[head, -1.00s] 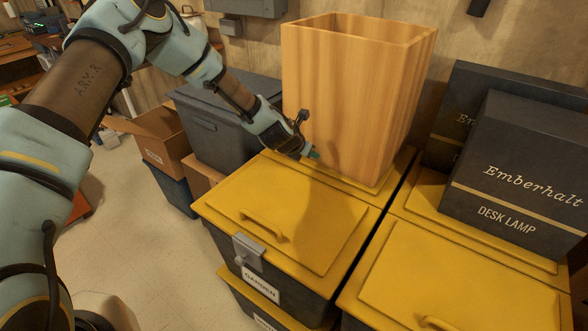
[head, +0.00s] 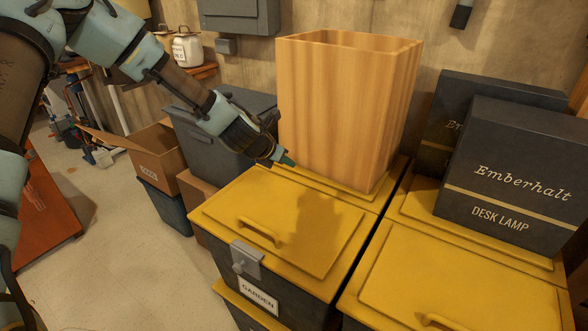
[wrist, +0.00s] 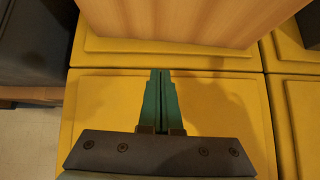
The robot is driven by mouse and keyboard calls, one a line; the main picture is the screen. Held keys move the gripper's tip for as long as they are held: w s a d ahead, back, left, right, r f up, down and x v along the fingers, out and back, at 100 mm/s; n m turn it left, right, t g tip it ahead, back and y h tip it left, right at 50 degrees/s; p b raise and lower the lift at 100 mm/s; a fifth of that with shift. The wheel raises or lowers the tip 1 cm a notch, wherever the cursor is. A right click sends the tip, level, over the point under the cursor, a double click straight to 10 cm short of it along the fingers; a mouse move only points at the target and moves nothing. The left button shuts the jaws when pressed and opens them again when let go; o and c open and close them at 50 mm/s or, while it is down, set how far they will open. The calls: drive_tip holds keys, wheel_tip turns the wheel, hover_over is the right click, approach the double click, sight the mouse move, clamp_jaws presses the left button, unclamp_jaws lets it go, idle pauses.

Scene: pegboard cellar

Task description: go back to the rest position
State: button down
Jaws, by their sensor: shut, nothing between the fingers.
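My gripper (head: 287,161) is at the end of my arm, which reaches in from the upper left in the head view. It hangs above the back left part of the yellow lid of the bin marked GARDEN (head: 258,293), just in front of the tall wooden box. In the wrist view the green fingers (wrist: 159,75) are together with nothing between them. They point toward the base of the wooden box, over the yellow lid (wrist: 100,110).
The tall open wooden box (head: 340,115) stands on the back of the yellow-lidded bins. Dark desk lamp boxes (head: 510,175) stand on the right bin. A grey lidded bin (head: 190,130) and an open cardboard box (head: 152,160) are at left. Floor (head: 120,240) shows clear at lower left.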

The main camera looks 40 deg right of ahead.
drive_tip(key=shift+v, duration=0.8)
drive_tip(key=w+a+r+m+y, duration=0.25)
drive_tip(key=a+m, duration=0.25)
drive_tip(key=a, duration=0.5)
drive_tip(key=w+a+r+m+y, duration=0.1)
drive_tip(key=w+a+m, duration=0.25)
drive_tip(key=a, duration=0.75)
drive_tip(key=w+a+r+m+y, duration=0.1)
drive_tip(key=w+a+m+y, duration=0.1)
drive_tip(key=a+m, duration=0.6)
drive_tip(key=s+a+r+m+y, duration=0.1)
drive_tip(key=s+a+r, duration=0.1)
drive_tip(key=a, duration=0.5)
drive_tip(key=s+a+r+m+y, duration=0.1)
drive_tip(key=s+a+m, duration=0.1)
drive_tip(key=a, duration=0.6)
drive_tip(key=s+a+r+m+y, duration=0.1)
drive_tip(key=s+a+r+m, duration=0.1)
drive_tip(key=a, duration=0.6)
drive_tip(key=shift+s+r, duration=0.4)
drive_tip(key=shift+s, duration=0.4)
